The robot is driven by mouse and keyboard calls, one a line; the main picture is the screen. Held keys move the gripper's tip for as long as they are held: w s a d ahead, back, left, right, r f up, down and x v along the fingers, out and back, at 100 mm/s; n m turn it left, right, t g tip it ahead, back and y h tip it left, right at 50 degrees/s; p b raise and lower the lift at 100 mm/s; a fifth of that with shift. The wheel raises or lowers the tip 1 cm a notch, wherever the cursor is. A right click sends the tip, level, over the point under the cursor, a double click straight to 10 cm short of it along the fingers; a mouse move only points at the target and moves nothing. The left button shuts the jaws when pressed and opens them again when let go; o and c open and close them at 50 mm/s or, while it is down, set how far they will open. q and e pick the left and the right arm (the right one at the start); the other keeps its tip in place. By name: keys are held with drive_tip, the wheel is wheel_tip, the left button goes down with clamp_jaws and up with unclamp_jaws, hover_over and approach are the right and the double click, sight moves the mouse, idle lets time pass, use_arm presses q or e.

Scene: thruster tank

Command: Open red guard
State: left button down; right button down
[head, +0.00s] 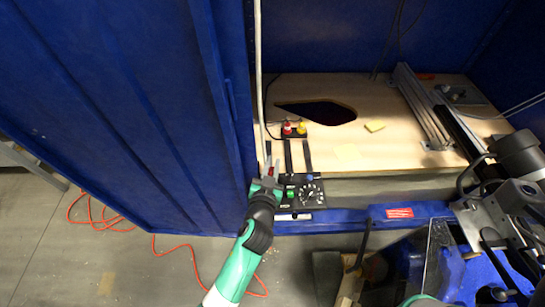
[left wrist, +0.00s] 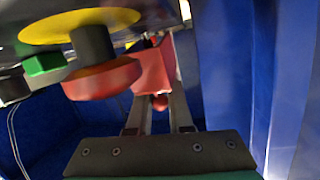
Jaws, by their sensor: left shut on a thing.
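The red guard (left wrist: 152,68) shows in the left wrist view as a red block between the two fingers of my left gripper. My left gripper (head: 270,171) is at the left end of the black control panel (head: 312,190) in the head view, shut on the guard. A small red rounded part (left wrist: 160,102) shows below the guard, between the fingers. The guard's hinge and the switch under it are hidden. A red mushroom button (left wrist: 102,79) with a yellow disc (left wrist: 80,25) is close to the left of the fingers. My right gripper does not show.
A green button (left wrist: 44,64) sits beside the mushroom button. Blue walls (head: 120,100) stand close on the left. Metal equipment (head: 510,195) fills the right.

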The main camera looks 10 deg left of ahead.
use_arm(q)
drive_tip(key=w+g+p, duration=0.1)
drive_tip(key=g+p, duration=0.1)
drive_tip(key=w+g+p, duration=0.1)
drive_tip(key=g+p, duration=0.1)
drive_tip(key=shift+a+f+n+p, duration=0.15)
drive_tip(key=shift+n+p, duration=0.15)
drive_tip(key=shift+p, duration=0.1)
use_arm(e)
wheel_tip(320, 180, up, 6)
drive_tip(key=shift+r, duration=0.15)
use_arm(q)
drive_tip(key=shift+s, duration=0.1)
drive_tip(key=c, duration=0.8)
unclamp_jaws()
